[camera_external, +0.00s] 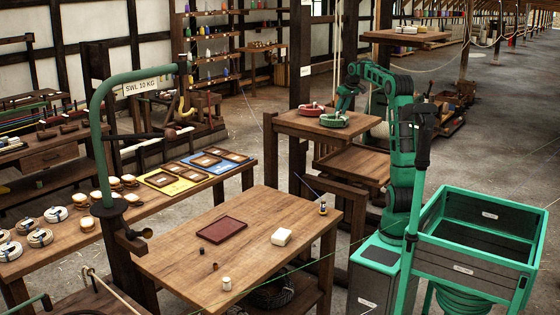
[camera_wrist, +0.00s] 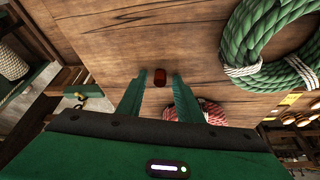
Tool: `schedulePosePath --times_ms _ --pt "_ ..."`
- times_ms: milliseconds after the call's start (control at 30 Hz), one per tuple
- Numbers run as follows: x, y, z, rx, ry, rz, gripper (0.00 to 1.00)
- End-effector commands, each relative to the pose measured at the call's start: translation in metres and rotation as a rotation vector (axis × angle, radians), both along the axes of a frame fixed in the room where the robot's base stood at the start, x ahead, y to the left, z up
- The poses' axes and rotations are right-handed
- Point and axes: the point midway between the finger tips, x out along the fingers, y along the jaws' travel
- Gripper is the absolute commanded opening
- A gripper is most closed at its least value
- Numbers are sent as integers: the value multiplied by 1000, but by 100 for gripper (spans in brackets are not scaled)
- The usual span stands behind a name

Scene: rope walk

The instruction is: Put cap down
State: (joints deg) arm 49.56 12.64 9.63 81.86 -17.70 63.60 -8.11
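The cap, a small dark red-brown piece (camera_wrist: 160,77), shows in the wrist view against a wooden table top (camera_wrist: 105,45). It lies between the tips of my gripper's green fingers (camera_wrist: 161,80), with a narrow gap on each side. My gripper is open around it; whether the cap rests on the wood is hard to tell. In the external view my gripper (camera_external: 343,108) is low over the raised wooden stand (camera_external: 290,122), close to the rope coils. I cannot make out the cap there.
A green rope coil (camera_wrist: 268,45) lies right of my fingers, and a red coil (camera_wrist: 196,113) is partly hidden by them. A green bin (camera_external: 485,265) stands right.

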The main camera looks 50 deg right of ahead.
Motion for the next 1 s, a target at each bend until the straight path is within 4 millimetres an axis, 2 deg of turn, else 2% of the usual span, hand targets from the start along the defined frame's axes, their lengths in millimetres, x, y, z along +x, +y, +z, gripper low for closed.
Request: schedulePosePath --times_ms 200,333,767,1000 --pt "0 0 2 0 -1 0 33" --pt "-3 0 12 -2 -3 0 33" --pt "-34 8 87 -4 -1 -2 33" --pt "-42 11 108 -1 0 -2 33"
